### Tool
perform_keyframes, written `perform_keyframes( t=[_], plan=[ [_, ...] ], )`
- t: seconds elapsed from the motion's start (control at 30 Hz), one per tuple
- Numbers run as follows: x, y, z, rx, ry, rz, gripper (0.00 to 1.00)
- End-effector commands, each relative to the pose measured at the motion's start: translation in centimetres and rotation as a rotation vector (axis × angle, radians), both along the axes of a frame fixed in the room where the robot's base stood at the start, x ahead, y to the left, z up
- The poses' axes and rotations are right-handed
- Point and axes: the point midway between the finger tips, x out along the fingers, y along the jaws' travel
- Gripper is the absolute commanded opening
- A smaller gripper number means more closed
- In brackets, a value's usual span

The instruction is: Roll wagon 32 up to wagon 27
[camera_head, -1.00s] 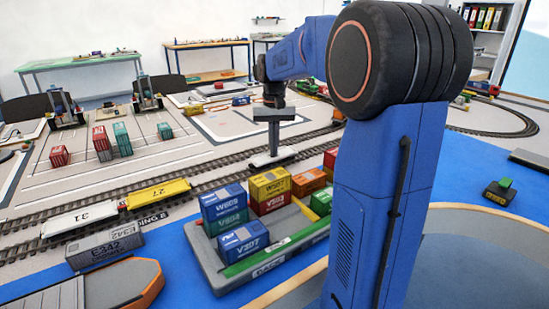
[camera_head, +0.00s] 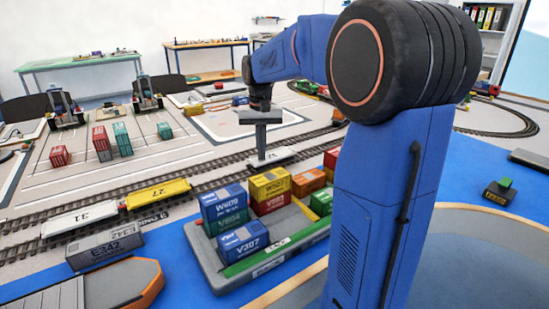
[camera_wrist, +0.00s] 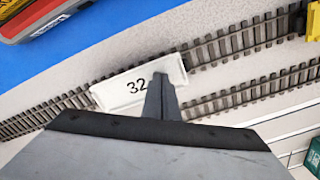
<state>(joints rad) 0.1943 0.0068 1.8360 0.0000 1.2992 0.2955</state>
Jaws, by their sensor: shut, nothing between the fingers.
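Wagon 32 (camera_wrist: 120,92) is a low white flat wagon on the track in the wrist view. It also shows in the head view (camera_head: 284,155), partly behind my gripper. Wagon 27 (camera_head: 172,190) is yellow and stands farther left in the head view, with a clear stretch of rail between the two. A yellow edge (camera_wrist: 314,20) at the right of the wrist view looks like its end. My gripper (camera_wrist: 160,98) is shut and empty, pointing down at wagon 32, toward its wagon 27 end. I cannot tell whether it touches the wagon.
White wagon 31 (camera_head: 82,218) stands just left of wagon 27. A grey tray (camera_head: 212,262) with stacked containers lies in front of the track. A grey container E342 (camera_head: 105,245) lies beside the rails. A second track (camera_wrist: 235,99) runs parallel. Several containers stand in the yard behind.

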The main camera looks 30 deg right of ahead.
Motion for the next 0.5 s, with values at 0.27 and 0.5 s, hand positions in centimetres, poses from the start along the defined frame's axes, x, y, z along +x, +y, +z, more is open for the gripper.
perform_keyframes(
  t=[0.27, 0.5],
  plan=[
    [0.0, 1.4, 0.0, 0.000, 0.000, 0.001, 0.00],
    [-0.1, 2.6, 0.0, 0.000, 0.000, 0.002, 0.00]
  ],
)
